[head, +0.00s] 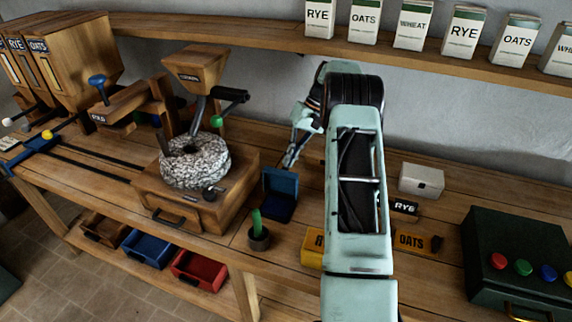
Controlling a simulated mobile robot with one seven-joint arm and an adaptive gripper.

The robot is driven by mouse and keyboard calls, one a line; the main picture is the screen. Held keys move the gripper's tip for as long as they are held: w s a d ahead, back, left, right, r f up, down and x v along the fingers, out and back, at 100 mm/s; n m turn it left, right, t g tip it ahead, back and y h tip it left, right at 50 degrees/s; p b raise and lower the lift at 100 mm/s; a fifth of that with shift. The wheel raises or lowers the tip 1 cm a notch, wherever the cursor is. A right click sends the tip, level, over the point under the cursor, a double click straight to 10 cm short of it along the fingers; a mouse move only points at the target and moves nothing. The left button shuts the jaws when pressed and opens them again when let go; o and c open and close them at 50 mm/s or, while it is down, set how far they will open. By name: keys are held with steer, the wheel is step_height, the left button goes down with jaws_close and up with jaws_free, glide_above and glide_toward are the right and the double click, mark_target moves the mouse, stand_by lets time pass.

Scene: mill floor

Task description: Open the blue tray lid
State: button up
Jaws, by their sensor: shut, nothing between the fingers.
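A small dark blue tray (278,209) sits on the bench just right of the millstone. Its blue lid (281,182) appears to stand raised at the back of the tray, tilted up rather than lying flat. My gripper (289,160) is just behind and above the lid's top edge, pointing down, shut and empty. Whether the fingertips touch the lid is too small to tell.
A wooden mill with a round stone (195,163) stands to the left. A dark cup with a green stick (258,238) is in front of the tray. A white box (421,180) and green panel with coloured buttons (515,262) are at the right.

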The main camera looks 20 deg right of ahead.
mark_target(282, 180)
steer(key=o, duration=0.5)
steer(key=shift+s+a+f+g, duration=0.2)
steer(key=shift+s+f, duration=0.2)
steer(key=shift+f, duration=0.2)
steer(key=shift+s+a+f+g, duration=0.1)
steer(key=shift+s+f+g, duration=0.1)
steer(key=shift+s+f, duration=0.25)
steer(key=shift+o, duration=1.4)
steer(key=shift+w+f, duration=0.25)
steer(key=shift+w, duration=0.1)
steer(key=shift+r, duration=0.25)
